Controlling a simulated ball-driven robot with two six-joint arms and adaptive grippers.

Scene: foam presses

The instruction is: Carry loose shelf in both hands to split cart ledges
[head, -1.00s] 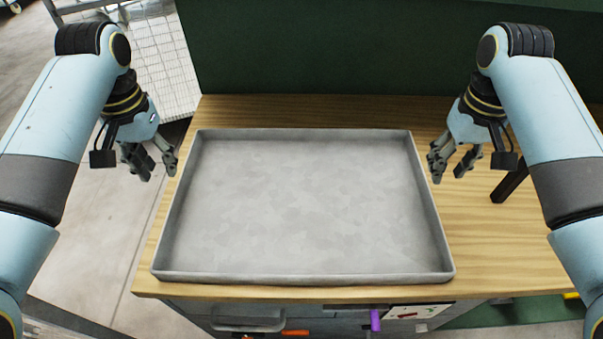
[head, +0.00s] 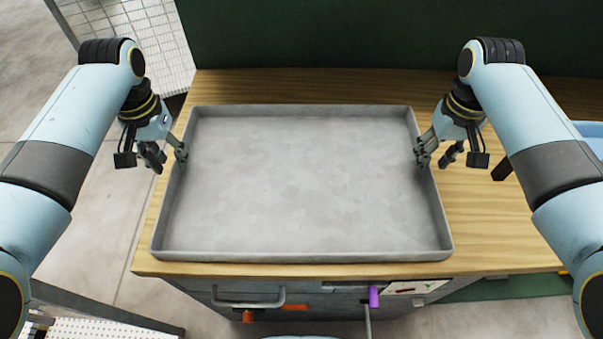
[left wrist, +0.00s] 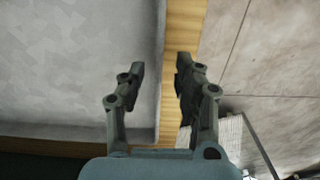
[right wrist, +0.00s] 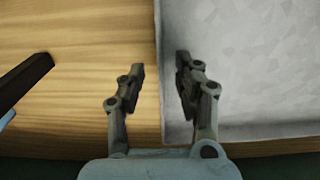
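The loose shelf (head: 305,254) is a wide grey tray with low raised walls, lying flat on a wooden bench top. My left gripper (head: 167,155) is open at its left wall towards the back. In the left wrist view one finger is over the inside of the shelf (left wrist: 80,60) and the other is outside it. My right gripper (head: 436,155) is open at the right wall, and its fingers also stand on either side of the shelf wall (right wrist: 160,70) in the right wrist view. No split cart ledges can be made out.
The wooden bench top (head: 500,225) has free room right of the shelf. A dark green panel (head: 330,35) stands behind it. A wire mesh (head: 155,45) is at the back left. A drawer front with an orange piece (head: 297,307) and a purple piece (head: 374,296) is below.

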